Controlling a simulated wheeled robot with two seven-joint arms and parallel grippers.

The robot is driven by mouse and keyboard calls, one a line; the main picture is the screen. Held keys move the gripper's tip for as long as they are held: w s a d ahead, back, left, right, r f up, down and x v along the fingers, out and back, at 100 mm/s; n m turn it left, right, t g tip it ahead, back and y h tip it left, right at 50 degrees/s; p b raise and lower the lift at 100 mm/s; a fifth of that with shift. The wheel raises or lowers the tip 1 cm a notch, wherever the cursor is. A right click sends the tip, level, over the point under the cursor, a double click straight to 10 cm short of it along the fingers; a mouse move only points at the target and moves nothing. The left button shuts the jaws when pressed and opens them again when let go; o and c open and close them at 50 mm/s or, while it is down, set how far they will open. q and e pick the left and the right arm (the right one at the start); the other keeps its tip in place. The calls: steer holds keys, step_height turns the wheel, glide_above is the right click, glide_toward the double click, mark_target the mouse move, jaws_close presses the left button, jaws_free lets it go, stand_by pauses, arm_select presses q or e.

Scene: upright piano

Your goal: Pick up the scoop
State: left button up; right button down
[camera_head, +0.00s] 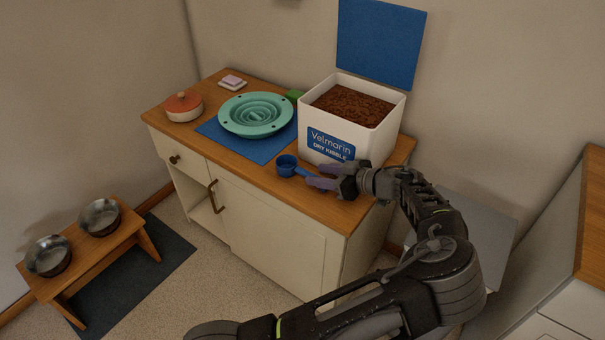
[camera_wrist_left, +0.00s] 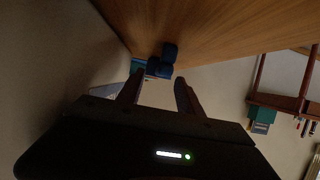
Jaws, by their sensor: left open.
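The blue scoop (camera_head: 287,165) lies on the wooden cabinet top, in front of the kibble bin, its handle pointing right. My left gripper (camera_head: 322,181) is open, with its fingers at the handle end of the scoop. In the left wrist view the dark blue scoop (camera_wrist_left: 169,52) shows just past the two spread fingers (camera_wrist_left: 160,84). The handle end appears in line with the gap between the fingertips. Whether it is touched is not clear. My right gripper is not in view.
The white kibble bin (camera_head: 362,136) stands open close behind my left gripper. A teal slow-feeder bowl (camera_head: 256,115) sits on a blue mat (camera_head: 215,129). A red-lidded pot (camera_head: 184,106) is at the left. A low stand (camera_head: 80,247) with two metal bowls is on the floor.

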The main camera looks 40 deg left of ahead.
mark_target(312, 175)
arm_select(q)
steer(key=x, duration=0.4)
steer(key=shift+a+f, duration=0.15)
steer(key=shift+a, duration=0.15)
steer(key=shift+c, duration=0.4)
jaws_close()
stand_by(0.5)
